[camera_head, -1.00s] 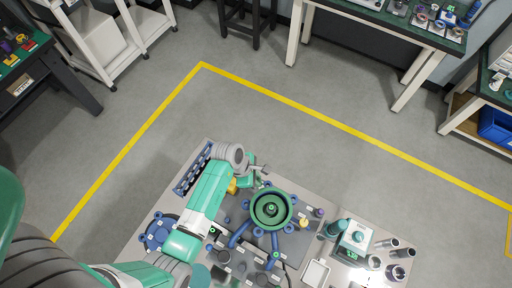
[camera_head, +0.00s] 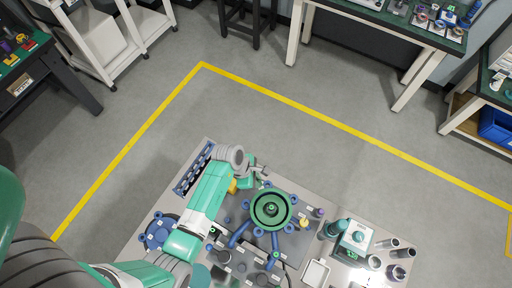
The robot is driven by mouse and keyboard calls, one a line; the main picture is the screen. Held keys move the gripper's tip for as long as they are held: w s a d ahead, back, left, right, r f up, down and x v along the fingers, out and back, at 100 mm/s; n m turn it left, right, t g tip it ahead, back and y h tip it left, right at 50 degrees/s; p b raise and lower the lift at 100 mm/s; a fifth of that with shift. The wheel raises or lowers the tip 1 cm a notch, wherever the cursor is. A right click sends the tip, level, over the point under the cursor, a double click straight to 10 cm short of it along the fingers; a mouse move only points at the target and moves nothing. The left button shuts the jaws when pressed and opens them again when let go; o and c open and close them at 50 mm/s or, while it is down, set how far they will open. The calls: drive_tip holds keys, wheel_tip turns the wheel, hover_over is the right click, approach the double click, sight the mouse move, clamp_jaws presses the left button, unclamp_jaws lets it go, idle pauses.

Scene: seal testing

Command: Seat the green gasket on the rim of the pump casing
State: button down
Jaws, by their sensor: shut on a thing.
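The green gasket (camera_head: 256,218) shows as a round ring in the lower middle of the head view. It lies over the pump casing (camera_head: 238,238), whose blue pipe-like arms reach out below it. A dark centre with a small green hub shows inside the ring. My gripper (camera_head: 262,180) is at the ring's upper edge, shut on the gasket. The fingertips are small and partly hidden by my wrist. I cannot tell whether the ring touches the rim or is held just above it.
The bench (camera_head: 140,232) is crowded. A blue rack (camera_head: 192,172) stands at the left, with a blue round flange (camera_head: 158,233) nearer. A white device with a teal bottle (camera_head: 357,236), grey cylinders (camera_head: 398,271) and a white tray (camera_head: 315,273) stand at the right.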

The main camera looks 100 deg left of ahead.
drive_tip(key=shift+f, duration=0.1)
idle(0.8)
drive_tip(key=c, duration=1.3)
unclamp_jaws()
drive_tip(key=shift+p, duration=0.35)
wheel_tip(320, 180, up, 9)
drive_tip(key=p, duration=1)
